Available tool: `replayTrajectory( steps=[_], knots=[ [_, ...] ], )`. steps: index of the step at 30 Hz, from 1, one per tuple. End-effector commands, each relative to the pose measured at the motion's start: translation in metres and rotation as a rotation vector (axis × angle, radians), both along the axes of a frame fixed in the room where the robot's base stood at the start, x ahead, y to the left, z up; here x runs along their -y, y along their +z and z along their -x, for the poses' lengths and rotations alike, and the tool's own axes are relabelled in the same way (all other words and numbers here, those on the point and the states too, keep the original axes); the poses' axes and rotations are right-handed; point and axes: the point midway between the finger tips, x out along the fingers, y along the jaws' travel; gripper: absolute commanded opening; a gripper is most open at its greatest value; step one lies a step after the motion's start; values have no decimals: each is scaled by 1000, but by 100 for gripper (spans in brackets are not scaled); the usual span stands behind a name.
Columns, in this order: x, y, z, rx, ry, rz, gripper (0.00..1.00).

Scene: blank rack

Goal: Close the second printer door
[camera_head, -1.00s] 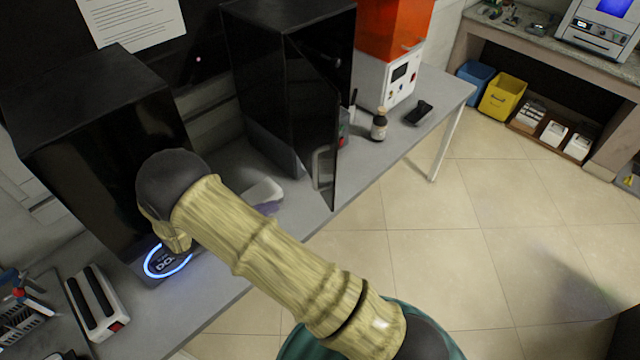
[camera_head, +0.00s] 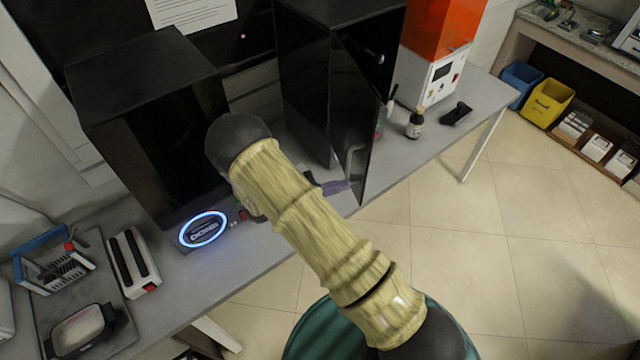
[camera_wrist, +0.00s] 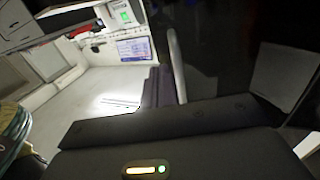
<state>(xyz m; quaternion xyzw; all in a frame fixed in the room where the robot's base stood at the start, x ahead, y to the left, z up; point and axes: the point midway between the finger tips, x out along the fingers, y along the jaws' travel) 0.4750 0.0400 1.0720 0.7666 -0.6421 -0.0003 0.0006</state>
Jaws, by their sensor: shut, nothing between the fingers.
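The second printer (camera_head: 302,75) is a tall black cabinet on the grey bench. Its dark glossy door (camera_head: 358,105) stands open, jutting out past the bench's front edge, with a pale handle (camera_head: 351,163) near its free edge. In the wrist view the door (camera_wrist: 215,60) fills the right side, and its handle (camera_wrist: 175,62) stands near the middle. My gripper (camera_head: 338,187) is shut and empty, with its purple-grey fingers low beside the door on the handle side. The fingers (camera_wrist: 153,86) also show in the wrist view; I cannot tell whether they touch the door.
Another black cabinet (camera_head: 150,110) with a glowing blue ring (camera_head: 203,229) stands to the left. A small bottle (camera_head: 415,124), a black device (camera_head: 456,113) and an orange-and-white machine (camera_head: 440,50) stand right of the door. The tiled floor (camera_head: 460,240) in front is clear.

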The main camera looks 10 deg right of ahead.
Motion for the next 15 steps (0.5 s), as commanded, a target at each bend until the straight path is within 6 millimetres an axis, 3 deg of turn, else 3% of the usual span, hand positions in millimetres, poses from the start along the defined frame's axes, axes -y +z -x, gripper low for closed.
replayTrajectory(
  steps=[6, 15],
  knots=[
    [28, 3, -5, 0, 0, 1, 0],
    [36, 0, -7, 1, 1, 0, 0]
  ],
)
